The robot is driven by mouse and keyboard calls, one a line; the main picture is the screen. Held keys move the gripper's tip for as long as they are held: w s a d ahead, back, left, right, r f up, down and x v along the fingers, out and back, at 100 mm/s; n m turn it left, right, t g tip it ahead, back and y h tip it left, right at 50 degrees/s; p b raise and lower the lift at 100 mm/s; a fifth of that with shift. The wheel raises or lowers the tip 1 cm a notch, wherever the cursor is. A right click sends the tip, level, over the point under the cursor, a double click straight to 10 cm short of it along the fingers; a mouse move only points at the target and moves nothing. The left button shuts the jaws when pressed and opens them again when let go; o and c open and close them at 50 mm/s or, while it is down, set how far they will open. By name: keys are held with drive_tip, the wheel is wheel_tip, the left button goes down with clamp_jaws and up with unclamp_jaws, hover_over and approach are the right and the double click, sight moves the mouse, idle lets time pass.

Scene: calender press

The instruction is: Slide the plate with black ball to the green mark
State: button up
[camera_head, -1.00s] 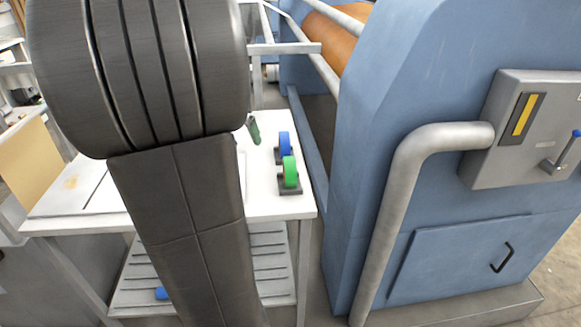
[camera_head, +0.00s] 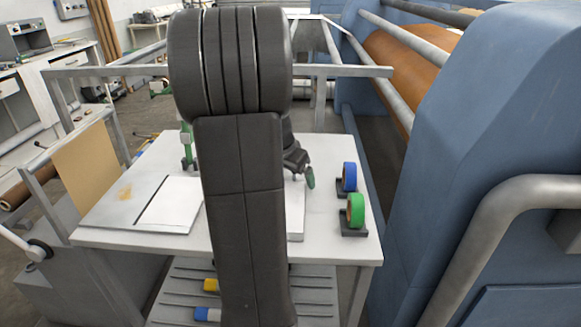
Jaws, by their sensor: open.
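I cannot make out a plate with a black ball or its green mark in this view. My upper arm (camera_head: 240,180) stands upright in front of the worktable and covers its middle. The end of my arm shows only in part, to the right of the upper arm; what I take for my gripper (camera_head: 298,163) is dark, open and small, over the table. A green oval piece (camera_head: 310,178) is at its tip or just behind it; I cannot tell which. No held object is visible.
The white worktable (camera_head: 325,254) carries a green roll (camera_head: 356,210) and a blue roll (camera_head: 349,177) in dark holders at its right side, and a white sheet (camera_head: 170,205). The blue press housing (camera_head: 465,160) bounds the right. A lever unit (camera_head: 37,250) stands at left.

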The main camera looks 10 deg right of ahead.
drive_tip(key=shift+f, duration=0.2)
drive_tip(key=shift+c, duration=0.3)
drive_tip(key=shift+d, duration=0.1)
drive_tip(key=c, duration=1.4)
drive_tip(key=shift+f, duration=0.2)
drive_tip(key=shift+c, duration=1.2)
drive_tip(key=shift+w+a+f+b, duration=0.1)
drive_tip(key=shift+w+a+b, duration=0.15)
drive_tip(key=shift+a, duration=0.75)
drive_tip(key=shift+w+a+f+b, duration=0.1)
drive_tip(key=shift+a+b, duration=0.2)
drive_tip(key=shift+a, duration=0.7)
drive_tip(key=o, duration=1.3)
drive_tip(key=shift+s+d+r, duration=0.1)
